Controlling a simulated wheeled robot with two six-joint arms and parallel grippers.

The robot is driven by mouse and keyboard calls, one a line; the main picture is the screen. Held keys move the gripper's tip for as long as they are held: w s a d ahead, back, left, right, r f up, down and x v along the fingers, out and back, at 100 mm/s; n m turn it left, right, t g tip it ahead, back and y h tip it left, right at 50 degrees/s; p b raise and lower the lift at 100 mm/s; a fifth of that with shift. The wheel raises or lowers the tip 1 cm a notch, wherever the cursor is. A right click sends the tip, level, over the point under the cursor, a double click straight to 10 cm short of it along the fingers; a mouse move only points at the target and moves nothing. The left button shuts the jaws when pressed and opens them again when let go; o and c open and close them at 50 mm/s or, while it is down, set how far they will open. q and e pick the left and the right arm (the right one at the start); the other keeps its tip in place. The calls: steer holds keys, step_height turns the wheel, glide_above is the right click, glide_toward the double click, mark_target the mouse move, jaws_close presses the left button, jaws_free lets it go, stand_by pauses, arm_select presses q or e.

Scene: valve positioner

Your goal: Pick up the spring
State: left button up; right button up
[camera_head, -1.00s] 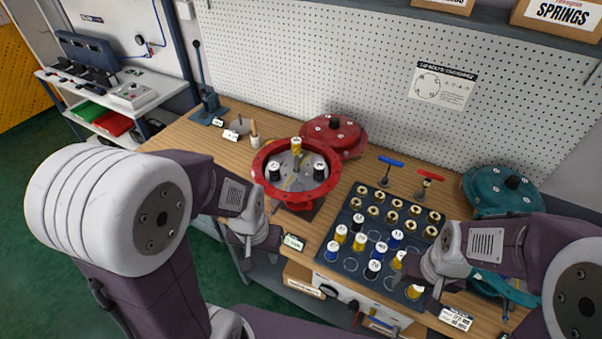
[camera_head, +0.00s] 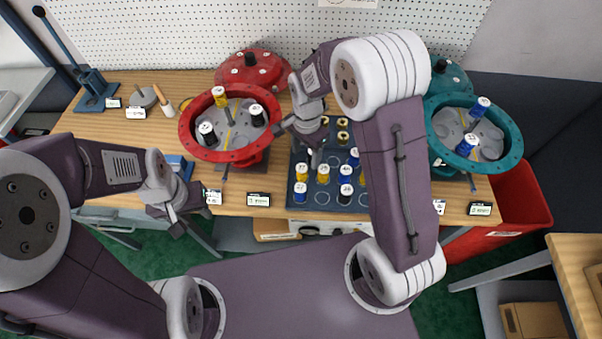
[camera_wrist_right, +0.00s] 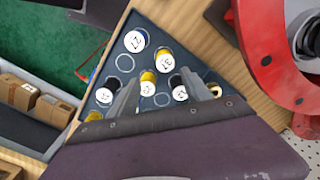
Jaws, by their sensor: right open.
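Springs with white numbered tops stand in a dark tray (camera_head: 309,211); yellow (camera_head: 302,174), blue (camera_head: 301,190) and black (camera_head: 345,194) ones show. My right gripper (camera_head: 302,140) is over the tray's far left part, near the red housing. In the right wrist view it is open (camera_wrist_right: 160,90), with a yellow spring (camera_wrist_right: 148,82) and a black spring (camera_wrist_right: 179,88) showing between and beyond its fingers. I see nothing held. My left gripper (camera_head: 185,220) hangs in front of the table's front edge, with its jaw opening unclear. My right arm hides part of the tray.
The open red housing (camera_head: 187,135) holds yellow and black springs, close left of my right gripper. A red cover (camera_head: 251,72) lies behind it. The open teal housing (camera_head: 515,150) at the right holds blue springs. A red bin (camera_head: 520,205) stands beyond the table's right end.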

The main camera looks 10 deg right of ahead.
mark_target(302, 167)
steer(key=f, duration=0.1)
steer(key=w+a+f, duration=0.1)
steer(key=f, duration=0.1)
steer(key=shift+w+a+f, duration=0.15)
steer(key=shift+a+f, duration=0.15)
steer(key=shift+f, duration=0.1)
steer(key=f, duration=0.2)
steer(key=s+f, duration=0.1)
steer(key=f, duration=0.1)
steer(key=shift+d+p, duration=0.35)
steer(key=shift+d, duration=0.05)
steer(key=shift+w+a+f, duration=0.1)
steer(key=shift+w+f, duration=0.05)
steer(key=shift+f, duration=0.15)
steer(key=shift+w+a+f, duration=0.1)
steer(key=shift+w+a, duration=0.05)
steer(key=shift+w, duration=0.05)
steer(key=shift+s, duration=0.15)
jaws_close()
arm_select(q)
steer(key=shift+w+a+r, duration=0.15)
steer(key=shift+w+a, duration=0.3)
steer(key=shift+a, duration=0.1)
